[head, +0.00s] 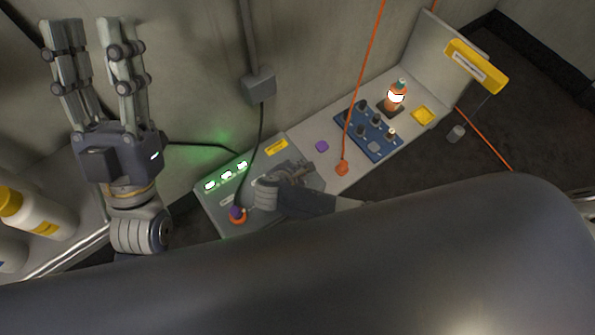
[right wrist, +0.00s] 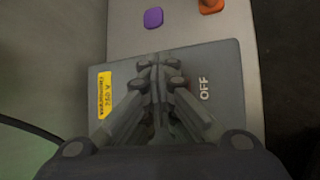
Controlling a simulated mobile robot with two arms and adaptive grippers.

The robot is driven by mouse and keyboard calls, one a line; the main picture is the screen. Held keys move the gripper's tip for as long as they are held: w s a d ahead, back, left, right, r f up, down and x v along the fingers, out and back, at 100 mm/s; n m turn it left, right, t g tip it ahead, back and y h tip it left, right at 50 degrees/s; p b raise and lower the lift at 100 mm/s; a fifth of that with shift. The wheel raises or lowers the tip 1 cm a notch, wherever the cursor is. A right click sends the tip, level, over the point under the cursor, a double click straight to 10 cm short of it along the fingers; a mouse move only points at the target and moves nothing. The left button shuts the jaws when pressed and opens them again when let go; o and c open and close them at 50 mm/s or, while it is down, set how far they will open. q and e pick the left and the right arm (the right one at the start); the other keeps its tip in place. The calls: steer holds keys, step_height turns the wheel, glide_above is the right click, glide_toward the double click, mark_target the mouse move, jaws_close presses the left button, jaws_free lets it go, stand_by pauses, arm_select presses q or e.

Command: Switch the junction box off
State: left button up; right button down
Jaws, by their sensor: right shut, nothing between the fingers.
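The junction box is a grey panel (head: 211,199) in the middle of the head view, with several lit green-white windows and a yellow label. In the right wrist view its dark grey plate (right wrist: 226,72) carries a yellow label at the left and the word OFF at the right. My right gripper (right wrist: 160,66) is shut and empty over the middle of this plate; its fingers hide the switch. I cannot tell whether they touch it. In the head view my right gripper (head: 304,169) is over the panel. My left gripper (head: 90,28) is open and empty, pointing up at the left.
A purple button (head: 321,146) and an orange plug (head: 342,168) with a cord are right of the plate. White bottles (head: 42,216) stand at the far left. A wall runs behind.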

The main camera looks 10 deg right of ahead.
steer(key=shift+s+f+p, duration=0.3)
steer(key=shift+s+p, duration=0.1)
steer(key=shift+r, duration=0.15)
arm_select(q)
steer(key=w+f+g+y, duration=0.1)
steer(key=w+f+g, duration=0.2)
steer(key=w+f, duration=0.1)
steer(key=shift+w+d+f, duration=0.15)
steer(key=shift+d, duration=0.1)
arm_select(e)
steer(key=shift+w+r, duration=0.1)
steer(key=shift+r, duration=0.05)
